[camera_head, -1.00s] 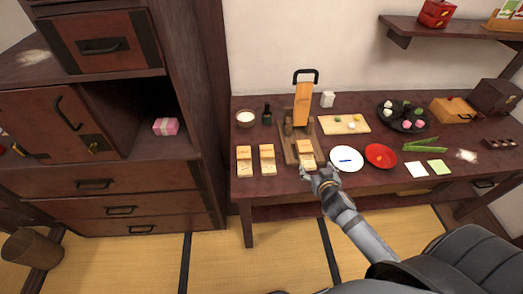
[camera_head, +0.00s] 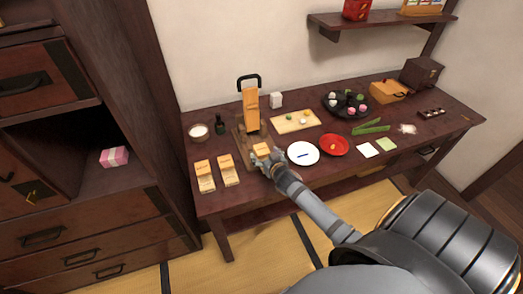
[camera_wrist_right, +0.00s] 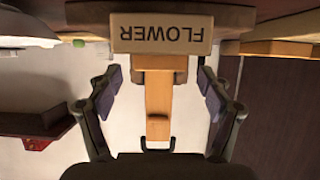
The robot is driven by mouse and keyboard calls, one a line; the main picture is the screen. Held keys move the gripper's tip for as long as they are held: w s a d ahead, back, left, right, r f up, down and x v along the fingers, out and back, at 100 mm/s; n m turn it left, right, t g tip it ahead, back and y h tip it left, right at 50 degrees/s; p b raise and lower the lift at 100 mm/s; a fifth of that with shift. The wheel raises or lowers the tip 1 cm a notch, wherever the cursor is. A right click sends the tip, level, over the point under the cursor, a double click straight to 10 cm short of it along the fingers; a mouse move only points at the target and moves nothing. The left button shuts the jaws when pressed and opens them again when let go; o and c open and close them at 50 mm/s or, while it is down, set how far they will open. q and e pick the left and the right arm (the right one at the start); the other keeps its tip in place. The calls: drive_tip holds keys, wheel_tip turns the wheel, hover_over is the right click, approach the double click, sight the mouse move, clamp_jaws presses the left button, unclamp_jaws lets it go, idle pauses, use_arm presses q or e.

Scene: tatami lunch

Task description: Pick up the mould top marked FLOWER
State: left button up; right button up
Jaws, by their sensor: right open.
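The mould top marked FLOWER (camera_wrist_right: 160,33) is a pale wooden block whose lettering appears upside down at the top of the right wrist view. In the head view the pale mould block (camera_head: 262,149) sits on the base of the wooden press, partly hidden by my right gripper (camera_head: 273,164). My right gripper is open, with its two fingers (camera_wrist_right: 162,92) spread wider than the block in the wrist view. No contact with the block is visible. My left gripper is not in view.
The press (camera_head: 250,112) has an orange upright arm with a dark handle behind the block. Two more moulds (camera_head: 204,170) (camera_head: 227,165) stand to the left. A white plate (camera_head: 303,160) and a red plate (camera_head: 334,140) lie close on the right.

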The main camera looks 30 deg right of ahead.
sight(264, 154)
drive_tip(key=shift+x, duration=0.85)
drive_tip(key=shift+s, duration=0.1)
drive_tip(key=shift+c, duration=1)
drive_tip(key=c, duration=1)
drive_tip(key=shift+o, duration=0.2)
drive_tip(key=shift+r, duration=0.1)
drive_tip(key=shift+r, duration=0.2)
wheel_tip(264, 154, up, 3)
drive_tip(key=shift+s+r, duration=0.1)
drive_tip(key=shift+s, duration=0.05)
drive_tip(key=s+r+p, duration=0.5)
drive_tip(key=s+r, duration=0.4)
drive_tip(key=s, duration=0.4)
drive_tip(key=shift+s+a, duration=0.2)
drive_tip(key=shift+s, duration=0.15)
